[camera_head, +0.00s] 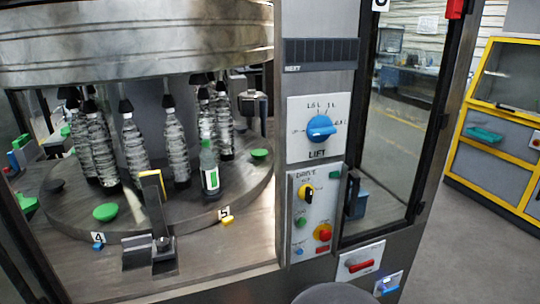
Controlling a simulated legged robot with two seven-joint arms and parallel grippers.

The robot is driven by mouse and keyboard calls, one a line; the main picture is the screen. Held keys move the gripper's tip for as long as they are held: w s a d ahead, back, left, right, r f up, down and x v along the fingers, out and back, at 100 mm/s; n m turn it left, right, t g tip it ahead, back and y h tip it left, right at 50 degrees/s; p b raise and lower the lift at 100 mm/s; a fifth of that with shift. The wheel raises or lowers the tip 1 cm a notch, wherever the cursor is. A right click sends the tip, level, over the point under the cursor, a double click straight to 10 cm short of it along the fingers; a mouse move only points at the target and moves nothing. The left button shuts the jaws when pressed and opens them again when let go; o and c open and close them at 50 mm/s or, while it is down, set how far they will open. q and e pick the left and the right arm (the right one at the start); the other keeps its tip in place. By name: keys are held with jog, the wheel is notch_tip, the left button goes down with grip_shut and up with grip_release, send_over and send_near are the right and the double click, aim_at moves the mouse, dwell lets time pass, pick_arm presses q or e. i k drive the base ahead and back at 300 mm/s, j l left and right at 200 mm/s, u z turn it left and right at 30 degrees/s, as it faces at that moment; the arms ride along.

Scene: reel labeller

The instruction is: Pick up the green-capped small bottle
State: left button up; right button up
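The green-capped small bottle (210,175) stands upright on the round metal turntable (75,215), toward its right front. It is clear, with a white and green label, and is shorter than the clear ribbed bottles around it. A black fixture with a yellow edge (153,190) stands in front and to the left of it, apart from it in the picture. Neither of my grippers is in view.
Several tall ribbed bottles (133,150) stand under black heads beneath a large metal drum (150,45). Green discs (105,212) lie on the turntable. A control panel (318,210) and glass door (395,120) stand right. Open floor (465,245) lies beyond.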

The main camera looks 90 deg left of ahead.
aim_at(208, 167)
jog(key=j+u, duration=0.1)
jog(key=u, duration=0.4)
jog(key=j+u, duration=0.15)
jog(key=u, duration=0.35)
jog(key=j+u, duration=0.1)
jog(key=u, duration=0.35)
jog(key=i+j+u, duration=0.1)
jog(key=u, duration=0.4)
jog(key=j+u, duration=0.1)
jog(key=u, duration=0.4)
jog(key=i+u, duration=0.1)
jog(key=u, duration=0.4)
